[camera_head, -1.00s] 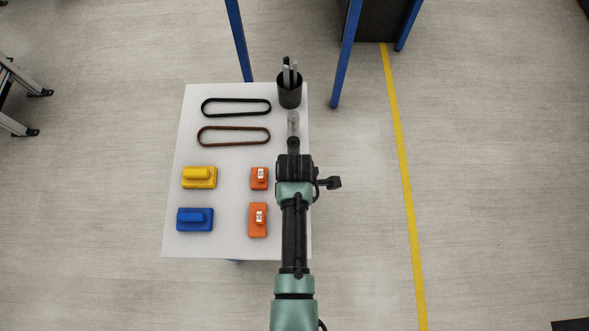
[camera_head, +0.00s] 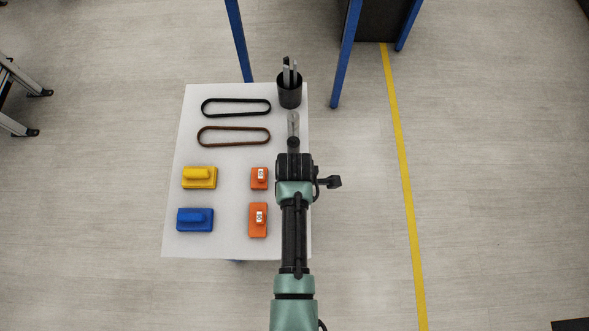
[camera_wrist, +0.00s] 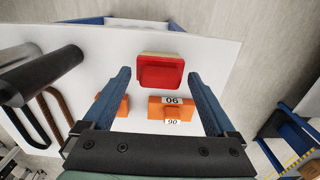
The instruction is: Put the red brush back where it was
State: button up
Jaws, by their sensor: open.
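The red brush (camera_wrist: 162,71) shows in the wrist view as a red block with a raised part and a cream strip along its far side. It is on the white table near an edge. My gripper (camera_wrist: 159,77) is open and empty, its two blue fingers apart to either side of the brush in the picture. I cannot tell how far above the brush the fingertips are. In the head view my arm covers the brush.
The white table (camera_head: 230,235) bears a yellow block (camera_head: 199,177), a blue block (camera_head: 195,219), orange labelled blocks (camera_head: 259,178) (camera_head: 258,220), a black belt (camera_head: 236,100), a brown belt (camera_head: 233,128), a black cup of tools (camera_head: 290,95) and a clear object (camera_head: 293,122) near my arm.

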notch_tip(320, 180, up, 11)
jog(key=w+r+m+t, duration=0.5)
jog(key=w+r+t, duration=0.3)
jog(key=w+r, duration=0.7)
jog(key=w+r+m+t, duration=0.2)
jog(key=r+t, duration=0.1)
jog(key=r, duration=0.6)
jog(key=w+r+m+t, duration=0.2)
jog(key=r+t, duration=0.1)
jog(key=r, duration=0.5)
notch_tip(320, 180, up, 17)
jog(key=s+m+t, duration=0.2)
jog(key=m+t, duration=0.2)
jog(key=t, duration=0.2)
jog(key=s+r+m+t, duration=0.2)
jog(key=s+r, duration=0.4)
jog(key=r, duration=0.3)
jog(key=s+r+m+t, duration=0.3)
jog(key=s+r+t, duration=0.2)
jog(key=s+r, duration=0.2)
notch_tip(320, 180, up, 2)
jog(key=shift+r+b, duration=0.15)
jog(key=shift+b, duration=0.15)
